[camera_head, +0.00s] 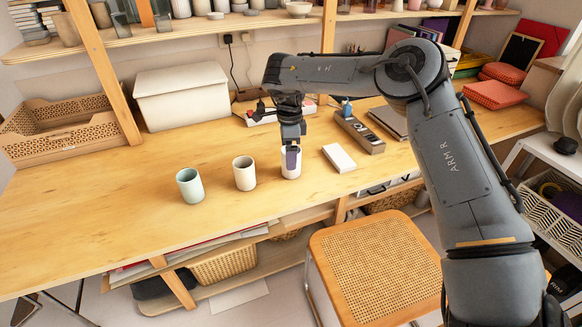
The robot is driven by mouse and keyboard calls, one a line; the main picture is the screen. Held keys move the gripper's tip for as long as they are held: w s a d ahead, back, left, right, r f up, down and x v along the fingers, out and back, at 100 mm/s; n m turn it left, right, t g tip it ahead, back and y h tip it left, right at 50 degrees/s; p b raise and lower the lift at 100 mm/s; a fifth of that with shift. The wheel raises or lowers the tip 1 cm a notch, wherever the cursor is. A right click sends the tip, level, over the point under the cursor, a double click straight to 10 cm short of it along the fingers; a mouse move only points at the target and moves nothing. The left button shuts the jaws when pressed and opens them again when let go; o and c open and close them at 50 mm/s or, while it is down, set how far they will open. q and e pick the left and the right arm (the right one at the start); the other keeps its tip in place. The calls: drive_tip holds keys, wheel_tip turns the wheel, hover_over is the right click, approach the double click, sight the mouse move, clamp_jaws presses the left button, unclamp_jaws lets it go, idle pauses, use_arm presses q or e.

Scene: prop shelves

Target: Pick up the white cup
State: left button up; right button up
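A white cup (291,174) stands upright on the wooden table, the rightmost of three cups in a row. My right gripper (291,157) reaches down onto it from above. One dark finger overlaps the near side of the cup; the other finger is hidden, so I cannot tell whether the gripper is closed on it. The cup's base appears to be on the table. To its left stand a cream cup (244,174) and a pale green cup (190,186), both upright and apart from it. My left gripper is not in view.
A cane stool (375,268) stands in front. The table's left front is clear.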

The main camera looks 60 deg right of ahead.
wheel_tip(320, 180, down, 4)
drive_tip(key=shift+s+d+f+b, duration=0.15)
drive_tip(key=shift+f+b, duration=0.1)
drive_tip(key=shift+b, duration=0.95)
drive_tip(key=shift+c, duration=0.4)
drive_tip(key=c, duration=1.1)
drive_tip(key=shift+c, duration=0.2)
drive_tip(key=shift+r, duration=0.25)
